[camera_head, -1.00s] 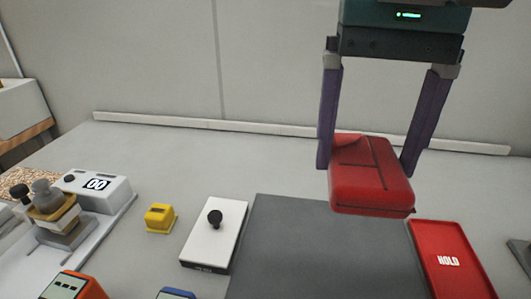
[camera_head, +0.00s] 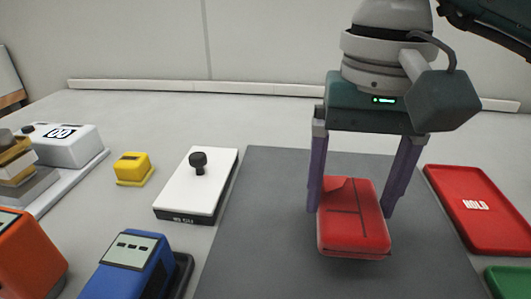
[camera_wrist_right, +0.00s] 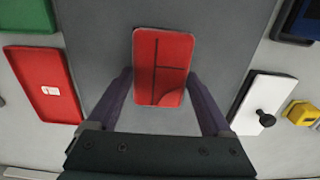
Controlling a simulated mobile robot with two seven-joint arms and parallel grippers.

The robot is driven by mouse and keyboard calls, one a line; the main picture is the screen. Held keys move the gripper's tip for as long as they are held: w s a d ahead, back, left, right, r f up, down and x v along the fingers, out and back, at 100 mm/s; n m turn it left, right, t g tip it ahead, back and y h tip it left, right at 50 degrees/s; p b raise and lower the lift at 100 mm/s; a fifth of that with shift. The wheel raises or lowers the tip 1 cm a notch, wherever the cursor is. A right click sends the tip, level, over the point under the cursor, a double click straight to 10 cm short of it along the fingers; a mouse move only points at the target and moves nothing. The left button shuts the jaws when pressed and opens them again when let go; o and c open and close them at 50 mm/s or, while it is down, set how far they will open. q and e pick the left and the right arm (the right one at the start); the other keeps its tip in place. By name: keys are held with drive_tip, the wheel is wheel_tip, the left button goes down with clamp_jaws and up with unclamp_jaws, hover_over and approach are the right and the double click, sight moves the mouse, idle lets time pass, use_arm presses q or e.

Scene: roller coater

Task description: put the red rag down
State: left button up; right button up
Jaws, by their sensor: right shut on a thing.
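The red rag (camera_head: 352,220) is a folded, block-like pad with dark crease lines. In the head view it is between the purple fingers of my right gripper (camera_head: 355,208), which is shut on it. The rag is over the dark grey mat (camera_head: 260,240); I cannot tell whether its underside touches the mat. In the right wrist view the rag (camera_wrist_right: 163,67) shows between and beyond the fingertips of my right gripper (camera_wrist_right: 165,85). My left gripper is not in view.
A red tray marked HOLD (camera_head: 480,208) lies right of the mat, with a green tray (camera_head: 508,282) nearer. A white block with a black knob (camera_head: 190,190), a yellow block (camera_head: 133,168), a blue device (camera_head: 135,262) and an orange device (camera_head: 25,255) stand left. A white scale (camera_head: 65,145) is farther left.

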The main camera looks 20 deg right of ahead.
sight(350, 200)
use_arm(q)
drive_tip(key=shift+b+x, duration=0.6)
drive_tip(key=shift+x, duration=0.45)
use_arm(e)
drive_tip(key=shift+f, duration=1.45)
drive_tip(key=shift+f, duration=0.2)
drive_tip(key=o, duration=1.1)
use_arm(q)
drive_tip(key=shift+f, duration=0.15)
use_arm(e)
drive_tip(key=shift+o, duration=0.2)
drive_tip(key=shift+r, duration=0.2)
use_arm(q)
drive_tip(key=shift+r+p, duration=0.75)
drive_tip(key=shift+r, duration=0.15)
use_arm(e)
wheel_tip(350, 200, up, 12)
